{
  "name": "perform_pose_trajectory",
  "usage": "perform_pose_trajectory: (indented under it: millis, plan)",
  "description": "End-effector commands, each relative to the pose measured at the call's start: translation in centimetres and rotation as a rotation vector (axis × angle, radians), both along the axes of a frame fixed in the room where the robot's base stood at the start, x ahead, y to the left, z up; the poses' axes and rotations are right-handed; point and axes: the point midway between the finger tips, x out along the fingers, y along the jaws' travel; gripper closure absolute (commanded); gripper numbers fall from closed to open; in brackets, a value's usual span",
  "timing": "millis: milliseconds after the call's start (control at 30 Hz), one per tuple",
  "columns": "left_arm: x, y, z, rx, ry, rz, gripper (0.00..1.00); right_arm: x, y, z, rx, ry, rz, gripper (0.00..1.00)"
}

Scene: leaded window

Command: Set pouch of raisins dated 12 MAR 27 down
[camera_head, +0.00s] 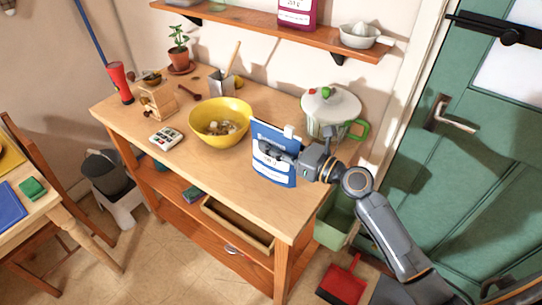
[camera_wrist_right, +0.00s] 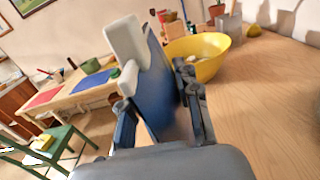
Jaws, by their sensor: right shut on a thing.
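A blue pouch with white label areas (camera_head: 272,167) is upright in my right gripper (camera_head: 283,152), near the right front part of the wooden worktable (camera_head: 215,172). I cannot read the print on it. A white clip (camera_head: 289,131) sits on its top edge. In the right wrist view the pouch (camera_wrist_right: 158,88) stands between the two dark fingers of my right gripper (camera_wrist_right: 160,105), and the white clip (camera_wrist_right: 125,45) shows at its top left. I cannot tell whether the pouch's bottom touches the tabletop. My left gripper is not in view.
A yellow bowl (camera_head: 219,123) stands left of the pouch, and a white lidded pot (camera_head: 331,105) behind it to the right. A calculator-like device (camera_head: 165,138) and a wooden grinder (camera_head: 157,102) are further left. The tabletop in front of the bowl is clear.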

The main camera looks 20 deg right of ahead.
Motion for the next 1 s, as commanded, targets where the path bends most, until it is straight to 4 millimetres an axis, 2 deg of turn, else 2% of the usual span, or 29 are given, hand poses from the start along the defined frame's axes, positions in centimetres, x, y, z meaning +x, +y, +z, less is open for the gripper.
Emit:
perform_pose_trajectory:
  millis: [267, 433, 867, 900, 967, 1000]
  plan:
    - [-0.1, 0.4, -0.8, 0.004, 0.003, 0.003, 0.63, 1.9, 0.4, -2.2, 0.003, -0.001, 0.000, 1.00]
    - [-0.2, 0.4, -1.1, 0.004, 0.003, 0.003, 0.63, 1.7, 0.3, -4.6, 0.004, 0.000, -0.001, 1.00]
    - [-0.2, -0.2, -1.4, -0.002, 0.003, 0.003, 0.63, 1.7, 0.3, -5.4, 0.001, -0.002, 0.000, 1.00]
    - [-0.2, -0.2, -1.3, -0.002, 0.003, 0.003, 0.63, 1.6, 0.3, -5.3, 0.001, 0.000, 0.000, 0.60]
    - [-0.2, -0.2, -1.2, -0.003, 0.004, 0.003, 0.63, 1.6, 0.3, -5.3, 0.001, 0.001, 0.000, 0.48]
    - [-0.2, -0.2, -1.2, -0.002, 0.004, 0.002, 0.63, 1.6, 0.3, -5.3, 0.001, 0.001, 0.000, 0.45]
